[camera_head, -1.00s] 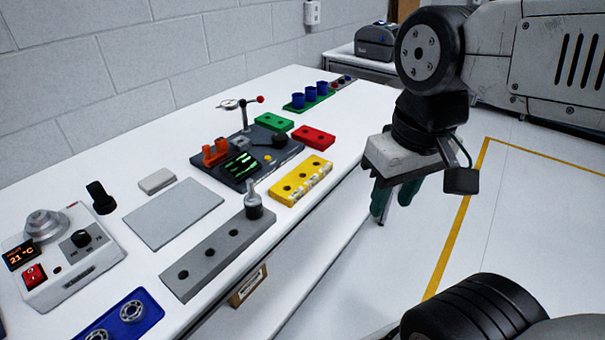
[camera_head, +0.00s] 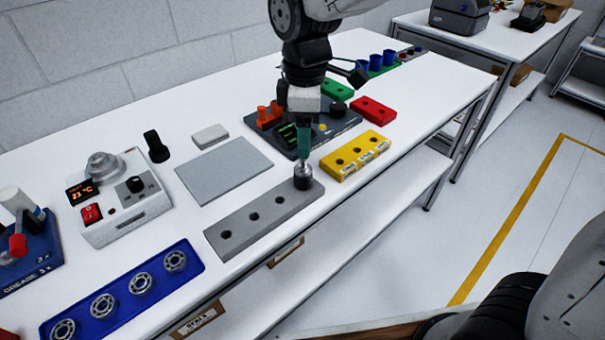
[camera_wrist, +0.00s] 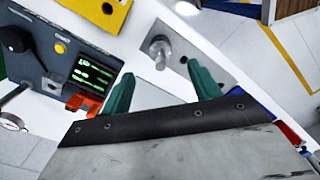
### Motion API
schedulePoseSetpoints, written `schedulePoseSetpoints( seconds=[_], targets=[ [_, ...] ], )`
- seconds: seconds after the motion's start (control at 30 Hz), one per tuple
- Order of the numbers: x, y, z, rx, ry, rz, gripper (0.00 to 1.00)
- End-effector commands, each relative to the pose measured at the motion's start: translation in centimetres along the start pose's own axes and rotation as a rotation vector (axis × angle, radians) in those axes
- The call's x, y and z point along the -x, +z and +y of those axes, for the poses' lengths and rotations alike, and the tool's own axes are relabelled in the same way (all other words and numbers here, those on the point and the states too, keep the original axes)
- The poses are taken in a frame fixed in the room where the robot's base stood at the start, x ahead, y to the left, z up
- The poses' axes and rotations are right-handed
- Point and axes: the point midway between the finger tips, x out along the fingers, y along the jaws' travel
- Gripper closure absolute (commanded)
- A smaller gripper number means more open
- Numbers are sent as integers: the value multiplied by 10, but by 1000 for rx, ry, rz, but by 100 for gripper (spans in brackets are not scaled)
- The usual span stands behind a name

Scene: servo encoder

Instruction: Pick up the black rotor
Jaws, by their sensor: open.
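The black rotor (camera_head: 303,181), a dark cylinder with a lighter shaft on top, stands upright at the far right end of the grey holed block (camera_head: 240,225). In the wrist view the rotor (camera_wrist: 159,48) shows as a silver shaft with a dark body, just beyond the gap between my two green fingers. My gripper (camera_wrist: 160,70) is open and empty. I cannot tell whether the fingertips reach beside the shaft.
A yellow holed block (camera_head: 342,167) and a dark fixture (camera_head: 345,125) with orange parts stand close behind the rotor. A grey plate (camera_head: 190,178), a heater (camera_head: 120,215) and a blue bearing tray (camera_head: 195,278) lie to the left. The table's front edge is near.

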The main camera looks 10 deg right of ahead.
Motion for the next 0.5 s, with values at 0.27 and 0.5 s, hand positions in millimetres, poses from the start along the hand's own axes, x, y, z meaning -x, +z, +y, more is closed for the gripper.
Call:
schedulePoseSetpoints(
  seconds=[0.27, 0.5],
  targets=[
    [-30, -3, 0, 15, -3, -2, 38],
    [-65, -2, -1, 13, -4, -3, 38]
  ],
)
